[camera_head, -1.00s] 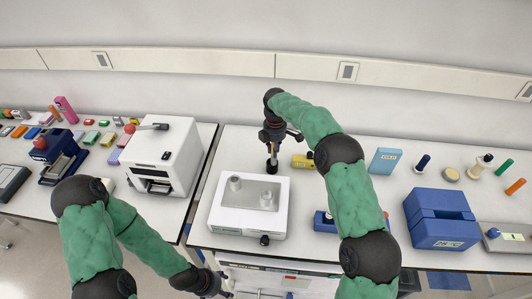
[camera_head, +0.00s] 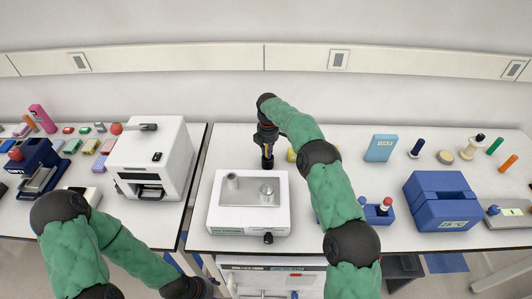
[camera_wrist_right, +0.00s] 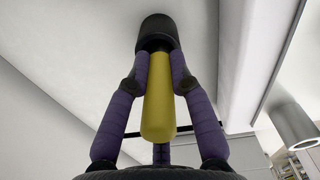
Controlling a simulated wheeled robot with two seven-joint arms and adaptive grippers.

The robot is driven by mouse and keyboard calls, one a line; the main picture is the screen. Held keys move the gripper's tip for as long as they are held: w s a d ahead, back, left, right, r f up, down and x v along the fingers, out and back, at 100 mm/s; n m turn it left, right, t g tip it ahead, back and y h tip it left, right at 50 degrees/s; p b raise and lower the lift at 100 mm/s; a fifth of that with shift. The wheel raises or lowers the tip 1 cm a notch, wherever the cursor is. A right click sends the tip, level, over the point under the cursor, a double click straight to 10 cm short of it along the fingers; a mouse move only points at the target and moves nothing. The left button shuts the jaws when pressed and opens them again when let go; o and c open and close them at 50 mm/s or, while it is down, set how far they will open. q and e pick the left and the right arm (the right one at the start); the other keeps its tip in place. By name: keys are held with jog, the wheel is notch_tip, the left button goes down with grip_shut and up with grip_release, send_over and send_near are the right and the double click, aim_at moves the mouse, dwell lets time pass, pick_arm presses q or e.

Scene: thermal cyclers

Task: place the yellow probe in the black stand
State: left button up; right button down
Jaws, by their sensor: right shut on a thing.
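My right gripper (camera_head: 267,162) is low over the table, just behind the white device with the metal cups. In the right wrist view its purple fingers (camera_wrist_right: 158,78) are shut on the yellow probe (camera_wrist_right: 158,105), one on each side. A wider black cylinder (camera_wrist_right: 157,32) sits at the far end of the probe. I cannot tell whether it is the black stand or part of the probe. In the head view the probe does not show clearly. My left arm comes in at the lower left; its gripper is cut off below the frame.
The white device (camera_head: 222,216) stands in front of my right gripper. A yellow block (camera_head: 291,155) is partly hidden behind my right arm. A blue box (camera_head: 440,203), a light blue box (camera_head: 381,148) and a small blue rack (camera_head: 378,217) are to the right. A white machine (camera_head: 155,160) stands left across a gap.

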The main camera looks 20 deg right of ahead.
jog(key=shift+w+d+f, duration=0.15)
jog(key=shift+w+f, duration=0.05)
jog(key=c, duration=1.5)
grip_release()
jog(key=o, duration=0.4)
jog(key=shift+r, duration=0.1)
jog(key=shift+s+a, duration=0.15)
jog(key=shift+a, duration=0.05)
jog(key=shift+d, duration=0.1)
notch_tip(320, 180, up, 12)
jog(key=shift+r+p, duration=0.1)
jog(key=shift+p, duration=0.65)
